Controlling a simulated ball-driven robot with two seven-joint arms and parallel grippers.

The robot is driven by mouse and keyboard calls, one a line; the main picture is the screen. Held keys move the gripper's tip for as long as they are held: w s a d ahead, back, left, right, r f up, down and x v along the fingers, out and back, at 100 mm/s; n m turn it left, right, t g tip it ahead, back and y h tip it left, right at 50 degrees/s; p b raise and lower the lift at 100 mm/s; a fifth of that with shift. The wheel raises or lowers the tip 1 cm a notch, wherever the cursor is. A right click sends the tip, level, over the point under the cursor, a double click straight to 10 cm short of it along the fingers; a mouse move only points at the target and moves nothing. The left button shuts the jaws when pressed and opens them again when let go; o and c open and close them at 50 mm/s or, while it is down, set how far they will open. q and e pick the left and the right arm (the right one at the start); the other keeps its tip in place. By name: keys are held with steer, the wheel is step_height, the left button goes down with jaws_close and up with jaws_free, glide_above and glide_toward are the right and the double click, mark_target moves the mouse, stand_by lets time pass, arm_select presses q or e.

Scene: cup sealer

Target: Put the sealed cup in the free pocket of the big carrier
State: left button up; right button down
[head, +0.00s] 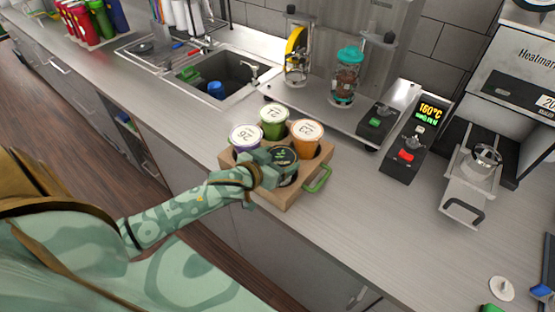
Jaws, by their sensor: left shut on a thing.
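The brown big carrier (289,199) stands on the counter, with a green handle (318,179) at its right side. Three of its pockets hold cups with white printed lids: a purple cup (246,136), a green cup (273,119) and an orange cup (306,137). My left gripper (274,165) is at the carrier's front pocket, shut on a cup with a dark lid (286,156). This cup is at or in that pocket; its lower part is hidden, so I cannot tell how deep it sits. My right gripper is out of view.
Behind the carrier is a metal platform (292,97) with a dispenser (346,80). A sealer controller with a display (431,110) and a machine with a pulled-out tray (467,185) stand at right. A sink (213,76) lies at back left.

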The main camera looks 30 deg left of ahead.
arm_select(q)
steer(key=shift+f, duration=0.1)
steer(key=o, duration=1.7)
